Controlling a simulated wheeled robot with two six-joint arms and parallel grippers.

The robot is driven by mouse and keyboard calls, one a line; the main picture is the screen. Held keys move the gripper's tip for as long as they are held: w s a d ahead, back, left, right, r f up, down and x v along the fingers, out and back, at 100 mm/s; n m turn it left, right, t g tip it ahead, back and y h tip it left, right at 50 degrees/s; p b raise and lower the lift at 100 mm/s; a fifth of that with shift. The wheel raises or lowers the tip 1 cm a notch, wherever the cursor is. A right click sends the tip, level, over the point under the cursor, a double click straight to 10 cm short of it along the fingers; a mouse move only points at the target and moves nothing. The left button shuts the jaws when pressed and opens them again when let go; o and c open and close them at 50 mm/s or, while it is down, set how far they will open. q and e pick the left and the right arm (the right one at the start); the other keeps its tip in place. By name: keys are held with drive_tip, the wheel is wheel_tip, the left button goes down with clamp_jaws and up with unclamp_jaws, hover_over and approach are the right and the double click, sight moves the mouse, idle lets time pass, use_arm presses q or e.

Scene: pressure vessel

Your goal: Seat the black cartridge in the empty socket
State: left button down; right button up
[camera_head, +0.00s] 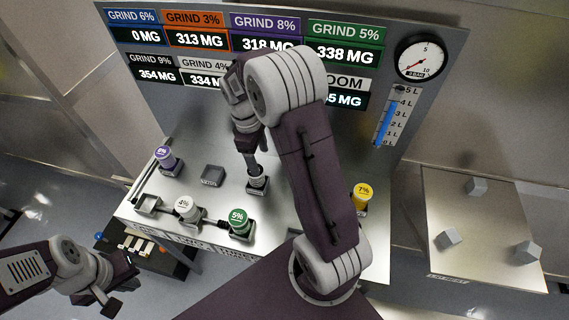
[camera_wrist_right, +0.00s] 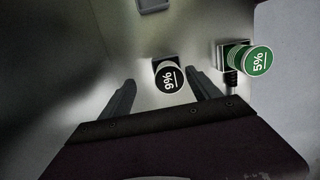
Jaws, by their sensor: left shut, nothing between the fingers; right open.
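The black cartridge (camera_wrist_right: 168,78), marked 9%, stands in a square base in the right wrist view. In the head view its place (camera_head: 257,185) is largely covered by my right gripper (camera_head: 254,164). In the wrist view my right gripper (camera_wrist_right: 164,92) is open, with a finger to each side of the cartridge's cap; I cannot tell whether they touch it. An open, empty square socket (camera_head: 148,205) is at the left of the panel's ledge. My left gripper (camera_head: 112,304) is shut and empty, low at the left, away from the panel.
Purple (camera_head: 166,159), white 4% (camera_head: 187,208), green 5% (camera_head: 239,222) and yellow 7% (camera_head: 362,195) cartridges stand around. A side table (camera_head: 485,235) at right holds grey cubes. My right arm hides part of the panel.

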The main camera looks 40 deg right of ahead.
sight(257, 178)
drive_tip(key=shift+a, duration=0.25)
drive_tip(key=a+f, duration=0.2)
drive_tip(key=shift+a+f, duration=0.3)
drive_tip(key=shift+f, duration=0.05)
drive_tip(key=shift+s+d+f+p, duration=0.15)
drive_tip(key=shift+d+f+p, duration=0.4)
drive_tip(key=shift+d+f, duration=0.5)
drive_tip(key=f, duration=0.3)
drive_tip(key=shift+a, duration=0.35)
drive_tip(key=shift+a+f, duration=0.1)
drive_tip(key=shift+f, duration=0.35)
drive_tip(key=shift+d, duration=0.2)
drive_tip(key=shift+c, duration=1.2)
drive_tip(key=c, duration=1.1)
use_arm(q)
drive_tip(key=shift+w+a+r, duration=0.1)
drive_tip(key=shift+a+r, duration=0.2)
drive_tip(key=shift+a, duration=0.3)
drive_tip(key=shift+a+r, duration=0.25)
drive_tip(key=shift+a, duration=0.3)
use_arm(e)
drive_tip(key=shift+a, duration=0.1)
clamp_jaws()
